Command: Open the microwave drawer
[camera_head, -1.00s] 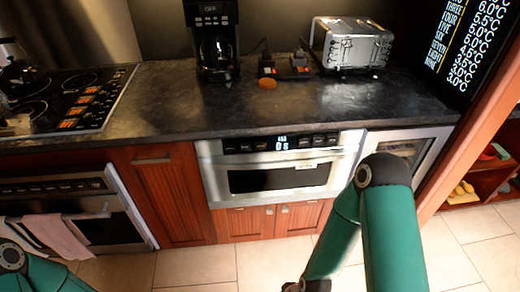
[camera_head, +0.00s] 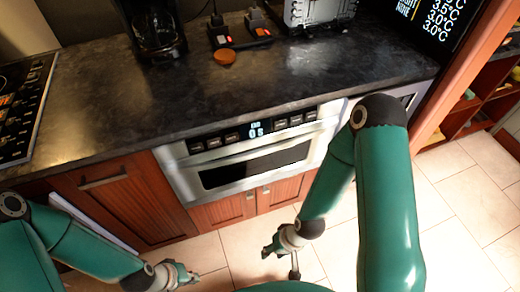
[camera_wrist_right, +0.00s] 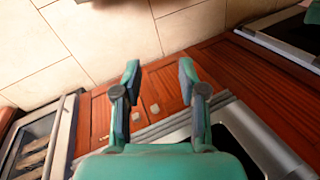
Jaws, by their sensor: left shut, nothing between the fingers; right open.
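The microwave drawer (camera_head: 226,172) is a steel front with a dark window, set under the counter in the head view. Its display (camera_head: 256,131) is lit, and the drawer front looks closed. Its steel edge (camera_wrist_right: 240,140) shows at the lower right in the right wrist view. My right gripper (camera_head: 279,247) is in front of and below the drawer, apart from it. In the right wrist view the right gripper (camera_wrist_right: 160,85) has its fingers spread with nothing between them. My left gripper (camera_head: 182,273) is shut and empty, low over the floor to the left.
The dark counter (camera_head: 180,100) above holds a coffee maker (camera_head: 152,25), a toaster (camera_head: 318,14) and an orange lid-like disc (camera_head: 224,57). Red wooden cabinets (camera_head: 131,195) flank and underlie the drawer. The tiled floor (camera_head: 460,200) in front is clear.

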